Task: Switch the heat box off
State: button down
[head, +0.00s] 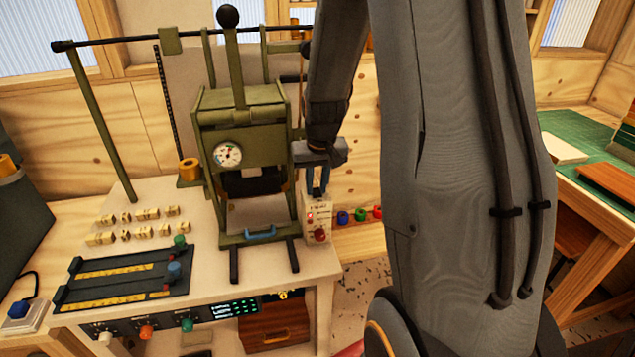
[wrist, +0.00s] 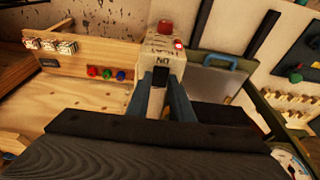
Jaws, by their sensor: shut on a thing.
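The heat box (head: 318,221) is a small cream box at the right side of the green press. It also shows in the wrist view (wrist: 152,50), with upside-down lettering that reads "ON". A small red lamp (wrist: 179,44) on it looks lit, beside a red knob (wrist: 165,26). My gripper (head: 318,192) reaches down onto the top end of the box. In the wrist view its two blue-grey fingers (wrist: 161,82) are shut on a black switch (wrist: 160,72) by the "ON" mark. The switch is hidden in the head view.
The green press (head: 240,120) with a gauge stands directly left of the box. Red, green and blue rolls (head: 360,215) sit just right of the box.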

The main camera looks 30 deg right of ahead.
aim_at(317, 194)
jog(key=shift+w+d+g+p, duration=0.1)
jog(key=shift+w+g+p, duration=0.2)
jog(key=shift+g+p, duration=0.35)
jog(key=c, duration=1.6)
grip_release()
jog(key=shift+o, duration=0.2)
jog(key=shift+r, duration=0.1)
notch_tip(317, 194, up, 8)
jog(key=b, duration=0.2)
jog(key=shift+s+b, duration=0.35)
jog(key=shift+b, duration=0.05)
jog(key=shift+f, duration=0.2)
